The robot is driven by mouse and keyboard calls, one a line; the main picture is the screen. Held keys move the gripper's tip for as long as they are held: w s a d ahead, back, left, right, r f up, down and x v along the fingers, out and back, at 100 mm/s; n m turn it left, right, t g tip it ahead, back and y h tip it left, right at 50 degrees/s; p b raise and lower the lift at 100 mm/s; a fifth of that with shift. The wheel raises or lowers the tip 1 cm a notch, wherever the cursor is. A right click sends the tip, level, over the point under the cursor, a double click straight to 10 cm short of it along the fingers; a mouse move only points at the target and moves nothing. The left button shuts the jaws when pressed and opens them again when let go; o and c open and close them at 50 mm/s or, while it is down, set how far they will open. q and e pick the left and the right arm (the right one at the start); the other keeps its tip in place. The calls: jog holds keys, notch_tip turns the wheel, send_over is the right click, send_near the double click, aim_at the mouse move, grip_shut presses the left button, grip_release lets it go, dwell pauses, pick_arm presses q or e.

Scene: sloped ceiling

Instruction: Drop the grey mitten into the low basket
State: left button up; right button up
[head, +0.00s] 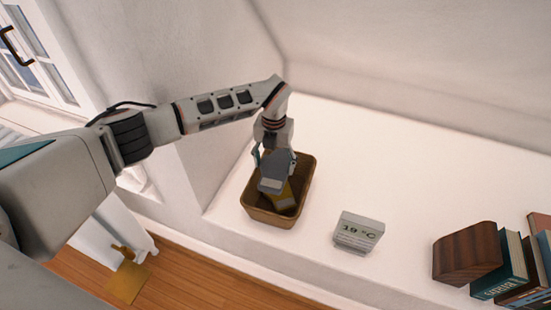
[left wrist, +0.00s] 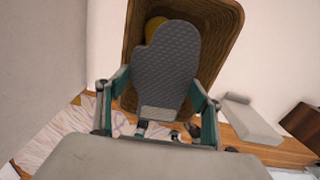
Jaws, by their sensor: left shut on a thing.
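The grey mitten (left wrist: 165,70) is quilted with a paler cuff, and my left gripper (left wrist: 158,125) is shut on it at the cuff end. In the head view the mitten (head: 275,168) hangs over the low basket (head: 268,217), a brown rectangular basket on the white ledge. My left gripper (head: 271,153) is above the basket's opening. In the left wrist view the basket (left wrist: 226,28) lies behind the mitten. I cannot tell whether the mitten touches the inside of the basket. Something yellow (head: 287,196) lies in the basket, partly hidden by the mitten. My right gripper is not in view.
A wooden block (head: 466,253) and several books (head: 500,268) stand at the far right. A wall rises close on the basket's left. The ledge behind the display is clear.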

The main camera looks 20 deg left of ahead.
aim_at(274, 167)
pick_arm(q)
notch_tip(274, 167, down, 3)
jog(key=shift+s+b, duration=0.1)
jog(key=shift+b, duration=0.35)
jog(key=shift+f+b, duration=0.3)
jog(key=shift+f, duration=0.15)
jog(key=o, duration=1.2)
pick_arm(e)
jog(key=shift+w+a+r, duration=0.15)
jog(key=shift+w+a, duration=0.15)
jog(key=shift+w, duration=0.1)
